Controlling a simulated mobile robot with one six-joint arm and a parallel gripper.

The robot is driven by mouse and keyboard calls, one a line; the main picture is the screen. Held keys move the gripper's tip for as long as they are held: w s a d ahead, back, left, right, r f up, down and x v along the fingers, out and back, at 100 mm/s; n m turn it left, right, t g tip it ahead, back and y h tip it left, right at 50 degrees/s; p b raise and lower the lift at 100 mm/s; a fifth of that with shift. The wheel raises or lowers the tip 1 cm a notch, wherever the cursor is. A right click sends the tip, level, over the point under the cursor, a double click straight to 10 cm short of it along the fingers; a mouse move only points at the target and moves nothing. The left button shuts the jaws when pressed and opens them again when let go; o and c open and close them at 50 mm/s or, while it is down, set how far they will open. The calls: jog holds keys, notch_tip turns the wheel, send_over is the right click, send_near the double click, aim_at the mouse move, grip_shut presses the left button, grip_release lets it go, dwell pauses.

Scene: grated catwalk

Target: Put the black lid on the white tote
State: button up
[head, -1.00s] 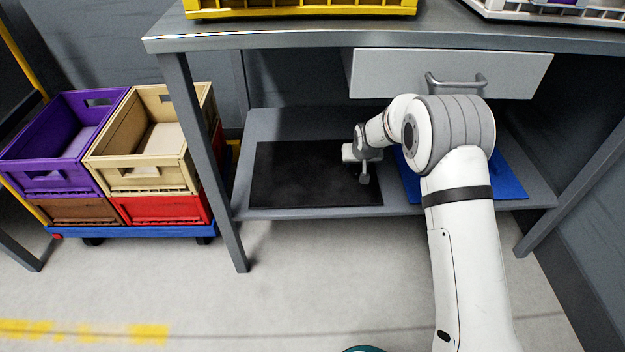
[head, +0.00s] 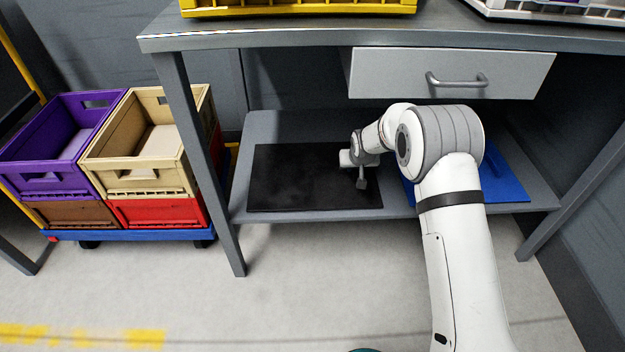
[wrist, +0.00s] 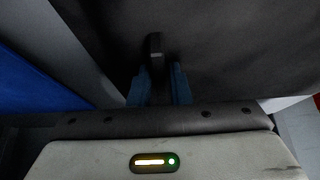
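The black lid (head: 290,180) lies flat on the lower shelf under the workbench; its dark surface fills much of the wrist view (wrist: 240,55). My gripper (head: 354,172) is low over the lid's right part. In the wrist view, its two bluish fingers (wrist: 160,88) stand apart, with a dark upright bar (wrist: 155,48), apparently the lid's handle, between or just beyond them. Contact with the bar cannot be made out. The white tote (head: 550,12) stands on the bench top at the upper right, cut off by the picture edge, with something purple inside.
A blue lid (head: 510,188) lies right of the black one, partly behind my arm. A closed drawer (head: 400,72) hangs above the shelf. A yellow tote (head: 300,8) stands on the bench. Purple (head: 45,180) and tan (head: 140,178) crates are stacked at left. Bench legs flank the shelf.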

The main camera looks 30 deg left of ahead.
jog(key=shift+f, duration=0.1)
grip_shut()
